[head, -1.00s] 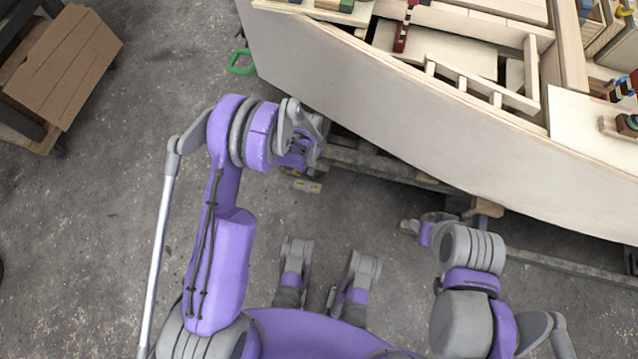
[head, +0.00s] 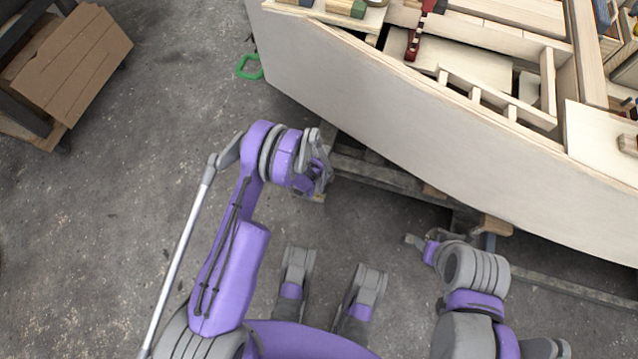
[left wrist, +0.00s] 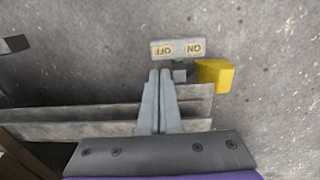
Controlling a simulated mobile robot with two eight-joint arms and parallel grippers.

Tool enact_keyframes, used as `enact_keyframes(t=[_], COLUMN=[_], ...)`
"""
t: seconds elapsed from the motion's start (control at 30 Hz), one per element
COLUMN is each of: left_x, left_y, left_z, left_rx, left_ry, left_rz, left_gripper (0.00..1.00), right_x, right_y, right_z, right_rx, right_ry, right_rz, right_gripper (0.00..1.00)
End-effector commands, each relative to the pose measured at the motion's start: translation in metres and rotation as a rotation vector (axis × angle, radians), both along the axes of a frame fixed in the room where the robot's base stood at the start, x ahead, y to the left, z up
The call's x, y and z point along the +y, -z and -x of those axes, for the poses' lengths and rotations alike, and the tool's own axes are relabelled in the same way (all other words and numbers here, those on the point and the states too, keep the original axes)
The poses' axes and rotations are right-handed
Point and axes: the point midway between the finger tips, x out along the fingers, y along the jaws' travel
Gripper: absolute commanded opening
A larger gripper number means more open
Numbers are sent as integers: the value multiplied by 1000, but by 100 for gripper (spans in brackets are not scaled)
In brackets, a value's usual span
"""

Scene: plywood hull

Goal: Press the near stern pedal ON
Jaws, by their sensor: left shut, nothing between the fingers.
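A yellow pedal (left wrist: 214,75) with a small grey block at its left shows in the left wrist view, near the end of a wooden beam. A pale label plate (left wrist: 178,50) lies on the floor side of it, its OFF and ON upside down; the yellow part is at the ON end. My left gripper (left wrist: 160,74) is shut and empty, its tips just left of the grey block; I cannot tell whether they touch. In the head view my left gripper (head: 326,180) is low beside the hull and hides the pedal. My right gripper (head: 414,241) is small there, its fingers unclear.
The plywood hull (head: 420,120) curves across the upper right, above a timber cradle (head: 370,178). A green ring (head: 250,67) is on the floor by the hull's left end. A cardboard-coloured box (head: 75,60) stands upper left.

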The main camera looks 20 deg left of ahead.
Motion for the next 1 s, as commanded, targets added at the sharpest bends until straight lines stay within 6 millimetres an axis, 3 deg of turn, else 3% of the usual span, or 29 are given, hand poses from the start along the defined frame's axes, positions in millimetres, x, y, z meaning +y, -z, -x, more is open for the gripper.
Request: enact_keyframes(t=[0.2, 0.5, 1.0], left_x=[-1, -3, -3], left_y=[51, 98, 107], left_z=[0, 0, 0], left_rx=[0, 0, 0], left_ry=[0, 0, 0], left_rz=[0, 0, 0], left_gripper=[0, 0, 0], right_x=[0, 0, 0], right_y=[14, 24, 25], right_z=[-2, -4, -5], right_rx=[2, 1, 1], right_ry=[0, 0, 0], right_rz=[0, 0, 0], right_gripper=[50, 50, 50])
